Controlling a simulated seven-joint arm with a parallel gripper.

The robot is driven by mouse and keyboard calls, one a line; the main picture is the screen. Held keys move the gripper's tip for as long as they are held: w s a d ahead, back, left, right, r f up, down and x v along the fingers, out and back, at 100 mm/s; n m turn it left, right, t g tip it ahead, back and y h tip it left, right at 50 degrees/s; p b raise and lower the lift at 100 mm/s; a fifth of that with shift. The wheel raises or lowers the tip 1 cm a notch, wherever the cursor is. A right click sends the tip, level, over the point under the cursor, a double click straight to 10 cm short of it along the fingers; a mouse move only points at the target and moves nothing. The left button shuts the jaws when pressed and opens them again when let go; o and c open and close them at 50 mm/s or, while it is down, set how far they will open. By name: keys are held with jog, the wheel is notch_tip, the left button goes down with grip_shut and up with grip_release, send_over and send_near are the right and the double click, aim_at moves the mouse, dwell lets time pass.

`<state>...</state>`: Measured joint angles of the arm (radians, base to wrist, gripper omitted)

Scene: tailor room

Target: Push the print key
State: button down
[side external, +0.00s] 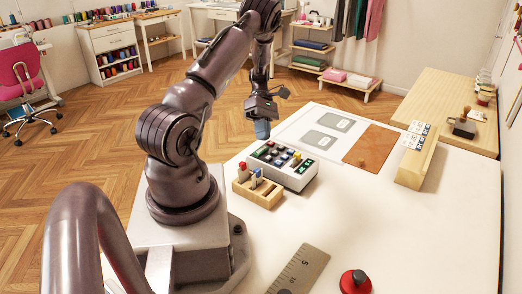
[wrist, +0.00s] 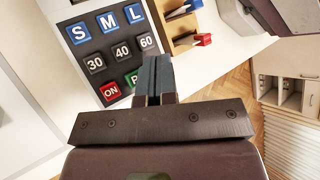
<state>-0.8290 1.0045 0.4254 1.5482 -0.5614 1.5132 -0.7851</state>
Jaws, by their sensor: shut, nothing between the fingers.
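A white key device (side external: 294,178) stands on the white table, below and slightly right of my gripper (side external: 262,130) in the side view. In the wrist view its dark panel (wrist: 108,51) carries blue S, M and L keys (wrist: 107,22), dark 30, 40 and 60 keys (wrist: 122,50), and a red ON key (wrist: 110,92). A green key (wrist: 131,78) beside ON shows part of a letter like P; my finger hides its right side. My gripper (wrist: 155,62) is shut and empty, with blue-grey fingertips that appear above the device, apart from the keys.
A wooden holder (side external: 243,191) with small upright items stands against the device's near side. A ruler (side external: 298,271) and a red round knob (side external: 355,280) lie at the front. A brown mat (side external: 371,146) and a wooden card rack (side external: 418,165) are at right. The middle right of the table is clear.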

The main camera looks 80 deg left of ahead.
aim_at(263, 149)
jog(key=shift+f, duration=0.8)
jog(key=shift+f, duration=0.1)
dwell(1.4)
jog(key=shift+f, duration=0.3)
jog(key=shift+f, duration=0.45)
dwell(0.8)
jog(key=shift+r, duration=0.9)
jog(key=shift+r, duration=2.5)
